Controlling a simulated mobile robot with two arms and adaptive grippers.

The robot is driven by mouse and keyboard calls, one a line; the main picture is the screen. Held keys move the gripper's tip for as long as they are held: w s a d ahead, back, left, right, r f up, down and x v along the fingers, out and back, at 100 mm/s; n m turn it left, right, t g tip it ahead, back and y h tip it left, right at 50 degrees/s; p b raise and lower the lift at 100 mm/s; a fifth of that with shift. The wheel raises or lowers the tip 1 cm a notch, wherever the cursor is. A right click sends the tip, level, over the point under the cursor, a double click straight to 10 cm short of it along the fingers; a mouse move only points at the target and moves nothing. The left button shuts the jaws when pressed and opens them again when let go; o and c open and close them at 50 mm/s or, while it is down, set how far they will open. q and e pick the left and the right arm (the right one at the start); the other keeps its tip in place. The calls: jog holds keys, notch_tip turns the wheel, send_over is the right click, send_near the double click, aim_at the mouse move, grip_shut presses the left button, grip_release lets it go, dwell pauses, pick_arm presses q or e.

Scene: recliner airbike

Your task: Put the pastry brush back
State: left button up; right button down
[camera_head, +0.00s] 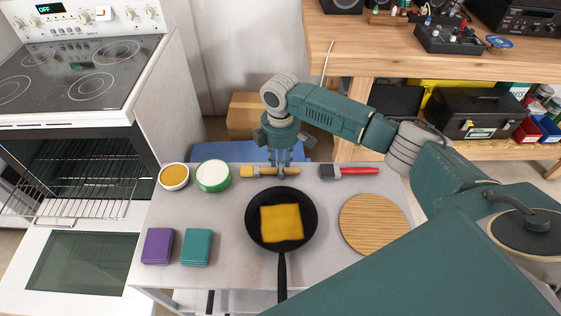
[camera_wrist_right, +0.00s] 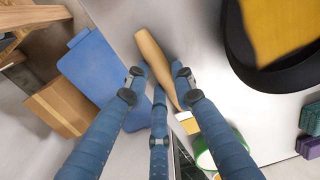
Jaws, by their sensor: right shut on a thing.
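The pastry brush (camera_head: 256,171) has a wooden handle and pale yellow bristles pointing left. It is at the back edge of the grey table (camera_head: 330,265), behind the pan. My right gripper (camera_head: 280,168) comes down over it and is shut on its handle. In the right wrist view the brush's wooden handle (camera_wrist_right: 153,58) runs between the fingers (camera_wrist_right: 160,85). I cannot tell whether it touches the table. A second brush with a red handle (camera_head: 350,171) and dark bristles lies to its right. My left gripper is not in view.
A black pan (camera_head: 252,232) with a yellow square inside stands in front of the brush. A round wooden board (camera_head: 374,224) is at right. Two bowls (camera_head: 174,176) (camera_head: 213,176) and purple and teal blocks (camera_head: 158,246) (camera_head: 196,247) are at left. The oven door (camera_head: 82,261) is open.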

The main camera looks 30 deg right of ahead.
jog(key=c, duration=1.5)
grip_release()
jog(key=shift+f, duration=0.1)
jog(key=shift+o, duration=0.2)
jog(key=shift+f+b, duration=0.2)
jog(key=shift+b, duration=0.3)
jog(key=shift+f+b, duration=0.15)
jog(key=shift+b, duration=0.4)
notch_tip(320, 180, up, 11)
jog(key=b, duration=0.1)
jog(key=shift+r, duration=0.2)
